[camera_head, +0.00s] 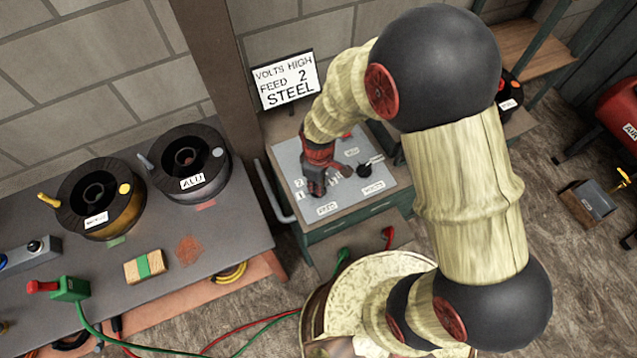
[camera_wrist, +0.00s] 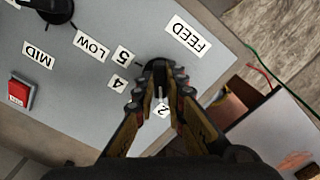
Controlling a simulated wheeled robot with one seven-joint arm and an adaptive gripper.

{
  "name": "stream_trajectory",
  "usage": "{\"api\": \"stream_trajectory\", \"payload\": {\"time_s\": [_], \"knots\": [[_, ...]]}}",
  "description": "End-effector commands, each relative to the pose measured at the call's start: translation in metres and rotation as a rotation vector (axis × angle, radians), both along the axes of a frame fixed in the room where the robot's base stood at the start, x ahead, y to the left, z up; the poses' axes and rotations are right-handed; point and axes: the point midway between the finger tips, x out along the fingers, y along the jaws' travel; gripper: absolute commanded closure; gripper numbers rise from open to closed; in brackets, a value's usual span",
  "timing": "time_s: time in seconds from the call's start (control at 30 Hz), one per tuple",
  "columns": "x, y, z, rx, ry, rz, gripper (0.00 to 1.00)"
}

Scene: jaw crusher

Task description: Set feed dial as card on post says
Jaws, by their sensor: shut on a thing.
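The white card (camera_head: 286,79) on the post reads "VOLTS HIGH, FEED 2, STEEL". The grey machine panel (camera_head: 347,192) sits below it. My gripper (camera_head: 315,187) is over the left part of this panel, by the FEED label (camera_head: 327,208). In the wrist view my gripper (camera_wrist: 160,92) is shut on the black feed dial (camera_wrist: 158,66). The labels 5 (camera_wrist: 123,55), 4 (camera_wrist: 118,84) and 2 (camera_wrist: 164,110) show around it; the fingers hide the rest. A pale mark shows between the fingers, but I cannot tell surely which number it points at.
A second black knob (camera_wrist: 52,8) with LOW and MID labels and a red button (camera_wrist: 19,92) are on the same panel. A bench (camera_head: 225,257) with wire spools (camera_head: 189,162) stands at the left. The brown post (camera_head: 215,65) rises behind.

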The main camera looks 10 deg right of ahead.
Motion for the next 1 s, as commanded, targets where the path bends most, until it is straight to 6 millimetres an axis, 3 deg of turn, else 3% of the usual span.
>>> {"api": "stream_trajectory", "payload": {"time_s": [0.5,0.53,0.83,1.0], "knots": [[0.0002,-0.0001,-0.0001,0.0,0.0,0.023,1.0],[0.0002,-0.0001,-0.0001,0.0,0.0,0.022,0.87],[0.0001,0.0,-0.0001,0.0,0.0,0.022,0.7],[0.0001,0.0,-0.0001,0.0,0.0,0.022,0.7]]}}
